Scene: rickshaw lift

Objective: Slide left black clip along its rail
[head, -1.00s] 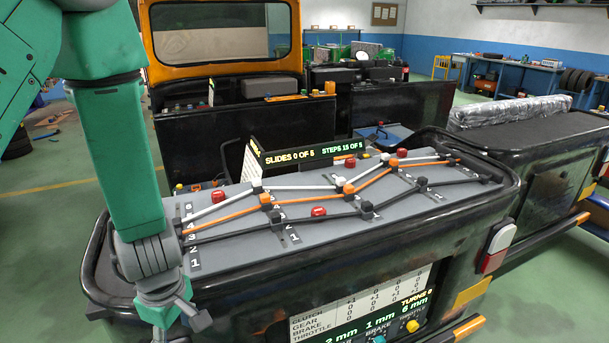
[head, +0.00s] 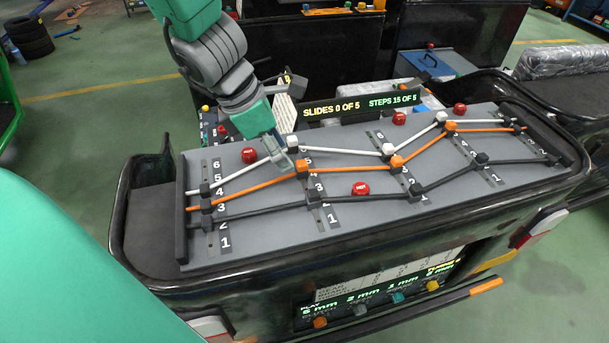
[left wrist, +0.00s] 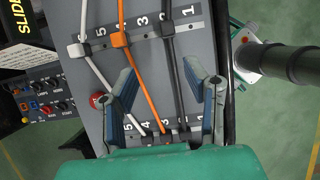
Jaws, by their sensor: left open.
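A sloped grey panel (head: 250,240) carries white, orange and black cables over several cross rails with numbers. On the leftmost rail (head: 223,239), dark clips sit on the cables; the black cable's clip (head: 208,224) is nearest the front. Another black clip (head: 313,198) is on the second rail, and it shows in the left wrist view (left wrist: 167,30). My left gripper (head: 284,163) is open above the panel near the second rail's white clip (head: 292,142). In the left wrist view, its fingers (left wrist: 158,78) straddle the orange and black cables, apparently holding nothing. My right gripper is not in view.
Red HOT buttons (head: 360,189) rise from the panel between the rails. A lit sign (head: 365,105) stands along the back edge, reading SLIDES 0 OF 5. A raised black rim (head: 145,275) borders the panel.

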